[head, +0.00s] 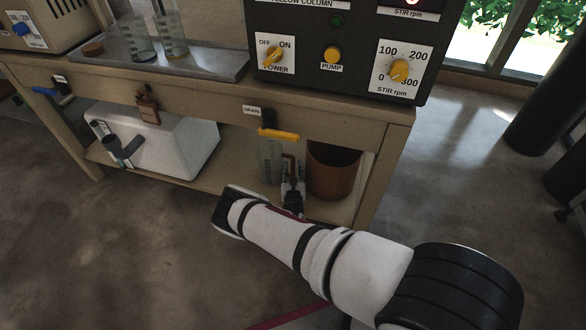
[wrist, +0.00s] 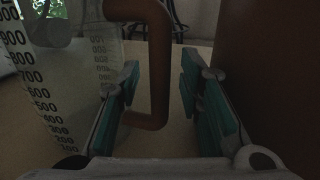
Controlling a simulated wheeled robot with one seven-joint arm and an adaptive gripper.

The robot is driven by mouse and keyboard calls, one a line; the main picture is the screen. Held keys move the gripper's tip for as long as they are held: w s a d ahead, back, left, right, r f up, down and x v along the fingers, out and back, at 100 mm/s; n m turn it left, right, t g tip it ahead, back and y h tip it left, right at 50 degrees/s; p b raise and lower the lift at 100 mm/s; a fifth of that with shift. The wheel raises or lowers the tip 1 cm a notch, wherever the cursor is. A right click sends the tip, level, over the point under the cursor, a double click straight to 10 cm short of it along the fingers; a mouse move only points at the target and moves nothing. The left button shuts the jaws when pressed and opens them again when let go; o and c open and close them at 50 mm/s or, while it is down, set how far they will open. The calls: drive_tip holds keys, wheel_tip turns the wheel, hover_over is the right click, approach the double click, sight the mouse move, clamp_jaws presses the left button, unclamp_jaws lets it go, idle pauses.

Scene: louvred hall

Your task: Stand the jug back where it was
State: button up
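The jug (head: 268,158) is clear with graduation marks and a brown handle (head: 291,166). It stands upright on the lower shelf of the bench, below the yellow-levered drain tap (head: 278,134). In the wrist view the jug (wrist: 60,85) fills the left side, with its black numbers showing. My gripper (head: 292,187) reaches in at the shelf; in the wrist view its teal-padded fingers (wrist: 160,88) are open, one on each side of the brown handle (wrist: 159,60). Gaps show between the handle and both fingers. The jug's base is partly hidden.
A brown bin (head: 334,171) stands close to the right of the jug on the lower shelf (head: 235,183). A white box (head: 170,142) sits farther left. The bench top (head: 210,92) overhangs my gripper. Open floor lies in front.

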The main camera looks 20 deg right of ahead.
drive_tip(key=shift+s+r+p, duration=0.1)
drive_tip(key=shift+r+p, duration=0.15)
drive_tip(key=shift+p, duration=0.05)
drive_tip(key=p+v, duration=0.3)
drive_tip(key=v, duration=0.9)
drive_tip(key=shift+p, duration=0.4)
drive_tip(key=shift+f, duration=0.1)
